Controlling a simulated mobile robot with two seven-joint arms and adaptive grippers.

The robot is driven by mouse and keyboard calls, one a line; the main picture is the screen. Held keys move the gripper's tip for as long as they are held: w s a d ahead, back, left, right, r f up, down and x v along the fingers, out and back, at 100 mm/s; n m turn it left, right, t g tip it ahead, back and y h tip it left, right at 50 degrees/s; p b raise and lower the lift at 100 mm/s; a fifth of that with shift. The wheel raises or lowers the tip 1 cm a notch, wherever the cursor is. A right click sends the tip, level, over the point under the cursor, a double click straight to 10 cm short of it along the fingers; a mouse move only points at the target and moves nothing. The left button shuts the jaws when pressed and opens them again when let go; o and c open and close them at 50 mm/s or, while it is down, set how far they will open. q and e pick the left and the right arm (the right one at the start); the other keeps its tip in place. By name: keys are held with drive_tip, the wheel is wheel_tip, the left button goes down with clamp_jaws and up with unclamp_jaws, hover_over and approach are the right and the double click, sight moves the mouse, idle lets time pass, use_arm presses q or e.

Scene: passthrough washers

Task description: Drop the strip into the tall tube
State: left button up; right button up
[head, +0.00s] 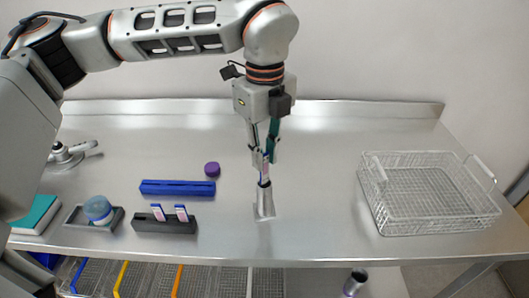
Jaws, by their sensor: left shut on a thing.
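My left gripper (264,158) points down near the middle of the steel table and is shut on a narrow white and pink strip (265,173). The strip hangs roughly upright. The tall tube (265,203), a slim silvery cylinder, stands upright on the table directly below the gripper. The strip's lower end is at the tube's mouth; I cannot tell whether it is inside or just above or in front of it. My right gripper is not in view.
A dark rack (165,226) holds two similar strips. A blue block (178,188), a purple cap (212,169), a blue-topped jar (97,208) and a teal box (36,214) are on the left. A wire basket (377,214) stands right. The table between tube and basket is clear.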

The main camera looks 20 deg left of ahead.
sight(264, 183)
use_arm(q)
drive_tip(key=shift+f+b, duration=0.45)
drive_tip(key=shift+f, duration=0.2)
drive_tip(key=shift+f, duration=0.35)
drive_tip(key=shift+f+b, duration=0.95)
drive_tip(key=shift+f, duration=0.05)
drive_tip(key=shift+f, duration=0.25)
drive_tip(key=o, duration=1.3)
drive_tip(key=shift+r, duration=0.15)
